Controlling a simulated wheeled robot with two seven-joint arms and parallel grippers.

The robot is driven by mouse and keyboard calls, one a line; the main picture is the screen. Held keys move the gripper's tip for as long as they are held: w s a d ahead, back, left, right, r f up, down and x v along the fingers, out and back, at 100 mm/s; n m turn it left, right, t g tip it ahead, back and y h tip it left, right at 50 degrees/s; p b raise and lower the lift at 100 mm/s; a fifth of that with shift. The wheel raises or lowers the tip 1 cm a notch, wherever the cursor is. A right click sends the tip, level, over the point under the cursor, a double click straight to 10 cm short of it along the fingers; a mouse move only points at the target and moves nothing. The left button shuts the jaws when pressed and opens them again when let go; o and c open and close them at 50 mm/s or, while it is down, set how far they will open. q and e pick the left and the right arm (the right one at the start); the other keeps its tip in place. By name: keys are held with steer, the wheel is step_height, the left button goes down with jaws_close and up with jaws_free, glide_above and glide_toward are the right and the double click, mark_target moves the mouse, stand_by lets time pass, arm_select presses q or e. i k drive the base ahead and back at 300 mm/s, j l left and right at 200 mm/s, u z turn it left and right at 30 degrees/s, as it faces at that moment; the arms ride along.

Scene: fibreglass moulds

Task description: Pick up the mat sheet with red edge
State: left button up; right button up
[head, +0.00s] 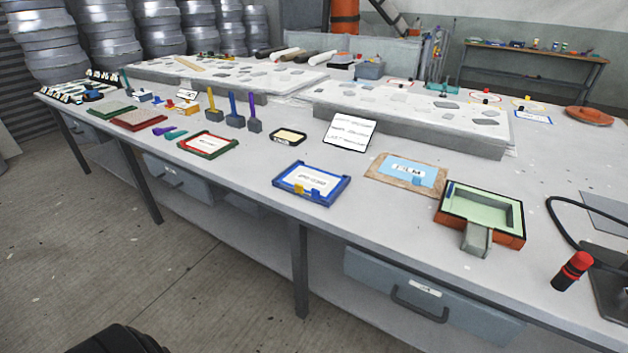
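A flat sheet with a red edge (139,120) lies on the left part of the long table, near its front edge. Its top looks pinkish-brown, and it is small in the head view. A similar flat sheet with a green edge (113,111) lies just to its left and slightly behind. Neither of my grippers shows in the head view, so I cannot see what they hold.
The long grey table (400,230) has drawers below. To the right of the sheets lie small purple and green tools, a green-and-red framed tray (209,145) and a blue tray (311,184). Floor in front is clear.

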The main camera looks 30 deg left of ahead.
mark_target(203, 143)
steer(key=u, duration=1.8)
steer(key=i+j+z, duration=0.1)
steer(key=z, duration=0.25)
steer(key=i+j+z, duration=0.15)
steer(key=z, duration=0.2)
steer(key=i+j+z, duration=0.1)
steer(key=z, duration=0.25)
steer(key=j, duration=0.1)
